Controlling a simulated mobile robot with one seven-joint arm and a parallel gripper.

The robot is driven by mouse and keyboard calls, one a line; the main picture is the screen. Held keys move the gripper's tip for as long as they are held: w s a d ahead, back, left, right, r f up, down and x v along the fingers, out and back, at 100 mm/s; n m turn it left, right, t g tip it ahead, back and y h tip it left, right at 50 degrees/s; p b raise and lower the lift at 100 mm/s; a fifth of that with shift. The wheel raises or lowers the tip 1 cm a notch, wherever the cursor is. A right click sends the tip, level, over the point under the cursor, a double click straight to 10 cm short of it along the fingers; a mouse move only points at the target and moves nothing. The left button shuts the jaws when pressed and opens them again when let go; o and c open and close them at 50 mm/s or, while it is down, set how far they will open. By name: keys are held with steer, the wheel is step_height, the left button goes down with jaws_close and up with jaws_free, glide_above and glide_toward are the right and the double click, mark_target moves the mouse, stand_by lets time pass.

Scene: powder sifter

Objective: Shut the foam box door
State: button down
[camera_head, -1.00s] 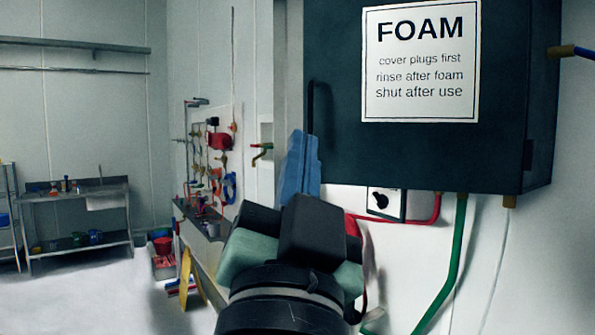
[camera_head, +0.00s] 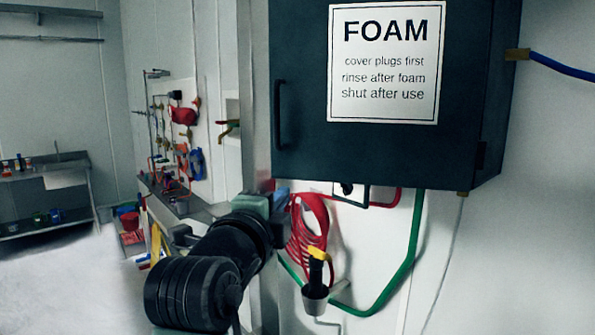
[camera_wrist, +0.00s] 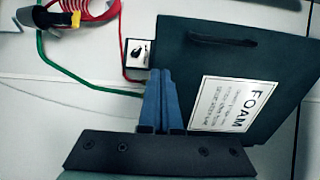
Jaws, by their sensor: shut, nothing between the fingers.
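The foam box (camera_head: 493,110) hangs on the wall. Its dark door (camera_head: 300,40) faces me and carries a white FOAM sign (camera_head: 386,62). The door looks closed or nearly so, but I cannot tell if it is fully flush. Its black handle (camera_head: 280,115) is at the left edge; the handle also shows in the wrist view (camera_wrist: 221,40). My gripper (camera_head: 282,197) is just below the door's lower left corner, its fingers mostly hidden in the head view. In the wrist view, the blue fingers (camera_wrist: 162,75) are together and empty, overlapping the door's lower edge. I cannot see contact.
A coiled red hose (camera_head: 308,230), a green hose (camera_head: 412,240) and a nozzle with a yellow collar (camera_head: 318,255) in a grey cup hang below the box. A switch (camera_head: 348,190) is under it. A blue hose (camera_head: 565,68) leaves the right side. Open floor lies left.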

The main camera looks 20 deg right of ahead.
steer(key=p, duration=0.5)
glide_toward(302, 177)
steer(key=x, duration=0.2)
steer(key=r+x, duration=0.1)
steer(key=x, duration=0.1)
steer(key=shift+w+d, duration=0.2)
steer(key=shift+w, duration=0.05)
steer(key=shift+f+p+x, duration=0.2)
steer(key=shift+p+x, duration=0.1)
steer(key=shift+x, duration=0.8)
steer(key=shift+w+d+f+b, duration=0.1)
steer(key=shift+w+f+b, duration=0.15)
steer(key=shift+b, duration=0.3)
steer(key=b+x, duration=0.5)
steer(key=shift+r+b+x, duration=0.25)
steer(key=shift+b+x, duration=0.85)
steer(key=shift+x, duration=0.2)
